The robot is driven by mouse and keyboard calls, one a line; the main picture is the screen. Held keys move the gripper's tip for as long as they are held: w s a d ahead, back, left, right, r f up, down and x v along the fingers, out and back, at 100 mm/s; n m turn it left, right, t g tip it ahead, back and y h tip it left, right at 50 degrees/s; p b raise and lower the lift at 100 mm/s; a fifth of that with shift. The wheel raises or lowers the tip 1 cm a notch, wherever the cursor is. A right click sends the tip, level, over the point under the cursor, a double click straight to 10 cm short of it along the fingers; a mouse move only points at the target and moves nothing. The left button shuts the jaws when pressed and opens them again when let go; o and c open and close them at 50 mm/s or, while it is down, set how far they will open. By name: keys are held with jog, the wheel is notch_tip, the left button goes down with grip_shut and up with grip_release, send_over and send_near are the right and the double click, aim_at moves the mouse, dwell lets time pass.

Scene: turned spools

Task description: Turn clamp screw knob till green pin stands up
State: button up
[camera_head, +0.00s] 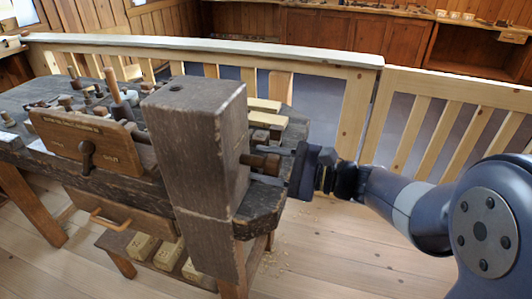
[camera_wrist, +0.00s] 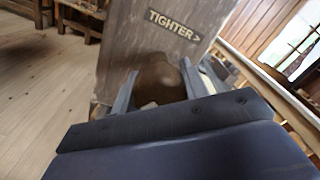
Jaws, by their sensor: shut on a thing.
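The brown wooden clamp screw knob (camera_head: 260,162) sticks out from the right side of a thick dark wooden post (camera_head: 195,140). My gripper (camera_head: 275,166) reaches in from the right and is shut on the knob. In the wrist view the knob (camera_wrist: 160,82) sits between the two dark fingers, partly hidden by the gripper body. The post's face there carries the label "TIGHTER>" (camera_wrist: 173,24), its arrow pointing right. I see no green pin in either view. A small dark hole shows in the post's top.
A pale wooden railing (camera_head: 330,65) runs behind. Plank floor (camera_head: 330,250) lies open at the front right.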

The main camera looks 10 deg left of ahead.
jog(key=shift+d+f+m+p, duration=0.1)
jog(key=shift+m+p, duration=0.3)
jog(key=shift+m, duration=0.2)
jog(key=shift+f, duration=0.1)
jog(key=o, duration=0.7)
jog(key=shift+d, duration=0.1)
jog(key=shift+o, duration=1.4)
jog(key=d, duration=1)
jog(key=shift+s+d+p, duration=0.35)
jog(key=shift+s, duration=0.1)
